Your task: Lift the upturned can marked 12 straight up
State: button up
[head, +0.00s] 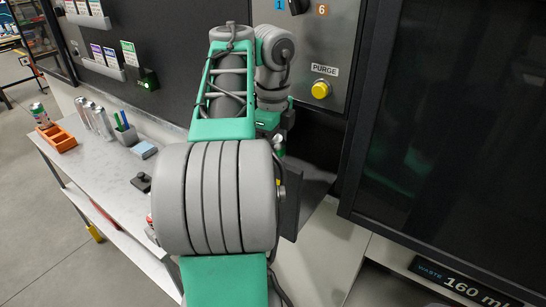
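My arm fills the middle of the head view and bends down in front of the machine. The end of my wrist (268,120) points down beside the dark machine opening. My gripper's fingers are hidden behind the big grey joint of my arm, so their opening cannot be seen. A small pale and green piece shows just beside the wrist; I cannot tell whether it is a can. No can with a readable 12 is in view. Several silver cans (99,120) stand in a row on the bench at the left, with no legible marks.
The pale bench (103,165) holds an orange rack (57,138), a coloured can (40,115), a pen cup (126,134) and a blue pad (144,149). The machine panel has a yellow purge button (321,89). A dark screen panel (460,120) stands at the right.

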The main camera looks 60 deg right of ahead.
jog(key=c, duration=1.1)
notch_tip(320, 180, up, 10)
jog(key=p, duration=0.9)
